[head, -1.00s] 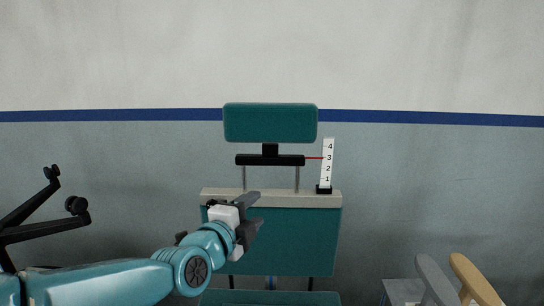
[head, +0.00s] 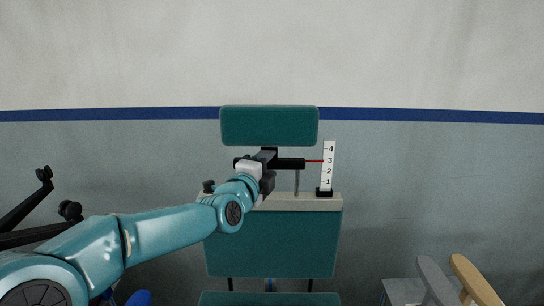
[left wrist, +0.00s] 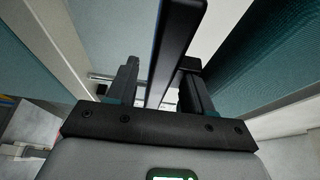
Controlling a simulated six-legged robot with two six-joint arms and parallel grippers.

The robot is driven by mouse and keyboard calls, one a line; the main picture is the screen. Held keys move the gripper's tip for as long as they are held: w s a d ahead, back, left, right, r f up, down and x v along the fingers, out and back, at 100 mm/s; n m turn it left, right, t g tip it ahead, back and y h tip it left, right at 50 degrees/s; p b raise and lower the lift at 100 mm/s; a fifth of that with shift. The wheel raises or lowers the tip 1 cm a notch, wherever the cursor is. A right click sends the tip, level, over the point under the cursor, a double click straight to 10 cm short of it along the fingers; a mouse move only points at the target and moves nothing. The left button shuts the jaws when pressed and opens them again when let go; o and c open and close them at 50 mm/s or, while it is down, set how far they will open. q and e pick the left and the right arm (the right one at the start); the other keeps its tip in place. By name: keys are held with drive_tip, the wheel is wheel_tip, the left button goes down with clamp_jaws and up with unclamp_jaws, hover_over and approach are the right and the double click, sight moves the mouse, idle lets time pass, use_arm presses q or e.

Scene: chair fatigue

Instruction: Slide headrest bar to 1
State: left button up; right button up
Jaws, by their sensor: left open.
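The headrest bar (head: 291,163) is a black horizontal bar below the teal headrest (head: 269,126). Its red pointer (head: 314,161) lies at about 3 on the white scale (head: 328,165), numbered 1 to 4. My left gripper (head: 267,159) is at the left half of the bar and hides part of it. In the left wrist view the open fingers (left wrist: 160,85) stand either side of a long dark bar (left wrist: 175,45), which looks like the headrest bar. I cannot tell whether the fingers touch it. My right gripper is out of view.
The teal chair back (head: 272,240) with a beige top edge stands below the bar. A metal post (head: 297,181) rises from it. A black armrest frame (head: 40,220) is at the left. Grey and tan curved pieces (head: 470,280) are at the lower right.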

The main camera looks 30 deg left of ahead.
sight(273, 197)
use_arm(q)
drive_tip(key=shift+w+a, duration=0.15)
drive_tip(key=shift+w, duration=1.35)
clamp_jaws()
wheel_tip(273, 197, down, 7)
drive_tip(key=b, duration=0.5)
drive_tip(key=shift+r, duration=0.1)
unclamp_jaws()
drive_tip(key=shift+r, duration=0.1)
